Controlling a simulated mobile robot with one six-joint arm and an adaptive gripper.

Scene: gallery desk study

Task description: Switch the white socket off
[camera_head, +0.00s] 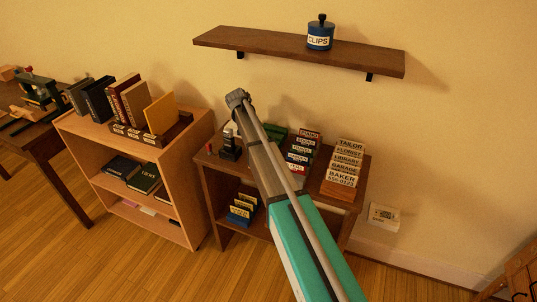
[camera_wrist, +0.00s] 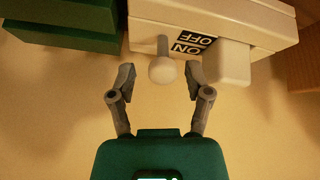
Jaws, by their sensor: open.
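In the wrist view a white box (camera_wrist: 236,20), seemingly the white socket, is at the top with an upside-down black-and-white ON/OFF label (camera_wrist: 194,43). A pale lever with a round knob (camera_wrist: 163,72) sticks out left of the label. A thick white block (camera_wrist: 222,62) juts out to its right. My gripper (camera_wrist: 159,77) is open, with one finger on each side of the knob and visible gaps to both.
In the wrist view a dark green object (camera_wrist: 65,22) is left of the box and a brown one (camera_wrist: 302,65) right. In the head view a low cabinet (camera_head: 210,182) holds card racks, including a BAKER rack (camera_head: 340,180). A wall shelf (camera_head: 360,60) bears a blue CLIPS jar (camera_head: 320,36).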

